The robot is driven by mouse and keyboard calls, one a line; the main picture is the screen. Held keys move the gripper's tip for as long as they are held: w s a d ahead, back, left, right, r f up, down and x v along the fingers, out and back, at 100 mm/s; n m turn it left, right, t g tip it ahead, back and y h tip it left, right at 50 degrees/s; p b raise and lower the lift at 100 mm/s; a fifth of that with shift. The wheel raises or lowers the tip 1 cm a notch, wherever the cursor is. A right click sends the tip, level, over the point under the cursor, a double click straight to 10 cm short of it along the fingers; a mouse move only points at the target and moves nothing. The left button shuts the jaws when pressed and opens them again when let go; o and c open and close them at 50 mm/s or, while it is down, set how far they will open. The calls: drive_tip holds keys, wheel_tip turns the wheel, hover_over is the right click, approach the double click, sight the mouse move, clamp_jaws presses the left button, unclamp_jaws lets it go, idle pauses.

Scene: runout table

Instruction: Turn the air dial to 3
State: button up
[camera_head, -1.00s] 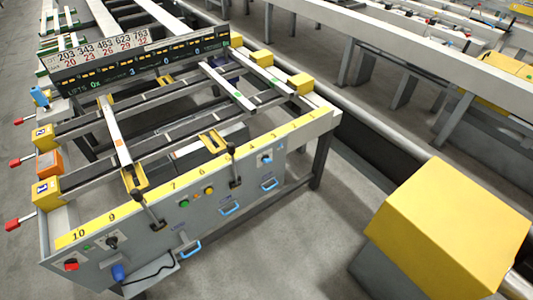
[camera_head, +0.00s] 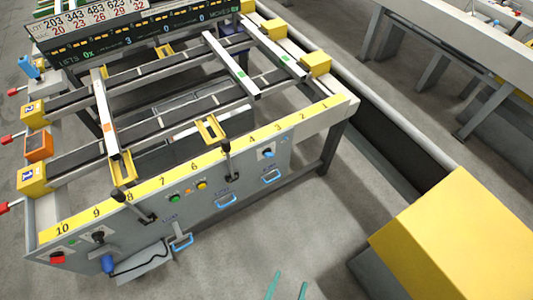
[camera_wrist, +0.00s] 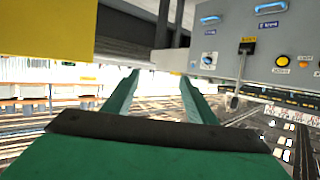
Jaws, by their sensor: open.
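A small blue dial (camera_head: 268,152) on a white plate sits on the grey front panel, near its right end under the yellow number strip. I take it as the air dial; its label and setting are too small to read. In the wrist view the same dial (camera_wrist: 208,60) shows at the upper right, beyond the fingertips and apart from them. My gripper (camera_head: 288,286) shows as two green fingers at the bottom edge of the head view, over the floor in front of the table. In the wrist view my gripper (camera_wrist: 160,75) is open with nothing between its fingers.
The panel also carries blue handles (camera_head: 272,176), green and yellow buttons (camera_head: 202,185), black levers (camera_head: 231,162), a black knob (camera_head: 98,237) and a red button (camera_head: 57,257). A large yellow block (camera_head: 455,240) stands at right. The floor between it and the panel is clear.

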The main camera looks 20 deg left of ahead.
drive_tip(key=w+f+g+y, duration=0.1)
drive_tip(key=w+f, duration=0.2)
drive_tip(key=f, duration=0.5)
drive_tip(key=w+f+g, duration=0.1)
drive_tip(key=w+f, duration=0.3)
drive_tip(key=f, duration=0.3)
drive_tip(key=n+g+y, duration=0.1)
drive_tip(key=n+y, duration=0.4)
drive_tip(key=y, duration=0.8)
approach(271, 157)
drive_tip(key=x, duration=0.9)
drive_tip(key=shift+a+r, duration=0.1)
drive_tip(key=shift+r, duration=0.15)
drive_tip(key=c, duration=1.1)
